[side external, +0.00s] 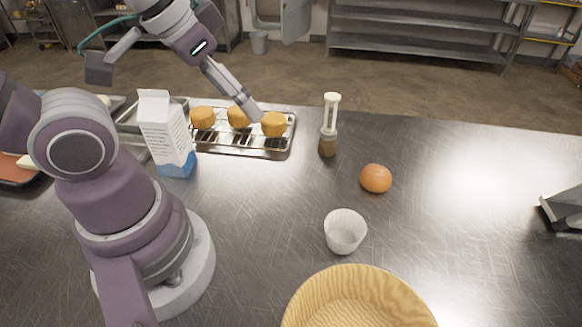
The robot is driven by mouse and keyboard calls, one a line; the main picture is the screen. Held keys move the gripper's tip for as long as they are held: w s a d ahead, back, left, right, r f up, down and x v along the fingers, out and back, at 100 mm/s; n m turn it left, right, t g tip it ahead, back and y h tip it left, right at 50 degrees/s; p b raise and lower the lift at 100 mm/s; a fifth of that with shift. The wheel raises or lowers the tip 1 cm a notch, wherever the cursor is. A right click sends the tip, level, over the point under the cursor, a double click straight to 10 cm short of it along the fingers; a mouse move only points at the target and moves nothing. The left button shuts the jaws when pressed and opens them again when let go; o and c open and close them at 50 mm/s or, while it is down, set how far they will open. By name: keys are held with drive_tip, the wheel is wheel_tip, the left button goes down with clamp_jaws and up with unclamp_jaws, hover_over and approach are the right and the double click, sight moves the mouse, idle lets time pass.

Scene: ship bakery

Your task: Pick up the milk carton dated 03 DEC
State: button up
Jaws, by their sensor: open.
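One milk carton (167,136) stands upright on the steel counter at the left, behind my arm's base. It is white with a blue bottom band and a folded top. Small print shows on its side, but I cannot read a date. My gripper (253,113) is to the right of the carton and apart from it. It points down and right, and its tip overlaps the view of the rack between two buns. It is open, though the gap between the fingers does not show from this side. I see nothing held in it.
A wire rack (240,152) holds orange-brown buns (202,117) right of the carton. A brush-like tool (328,128), an orange-brown round item (376,178), a white cup (345,231) and a wooden bowl (358,284) stand farther right. Metal trays (135,117) lie left. Counter's right is mostly clear.

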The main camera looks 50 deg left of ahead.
drive_tip(key=shift+o, duration=1.4)
drive_tip(key=r+n+g, duration=0.2)
drive_tip(key=n+g, duration=0.3)
drive_tip(key=n, duration=0.4)
hover_over(154, 97)
drive_tip(key=shift+w+d, duration=0.2)
drive_tip(key=shift+d, duration=0.1)
drive_tip(key=shift+s+a+f+g, duration=0.3)
drive_tip(key=shift+s+f, duration=0.1)
drive_tip(key=shift+f, duration=0.05)
drive_tip(key=f, duration=0.9)
drive_tip(key=shift+w+a+f, duration=0.1)
drive_tip(key=shift+w+f, duration=0.15)
drive_tip(key=shift+f, duration=0.05)
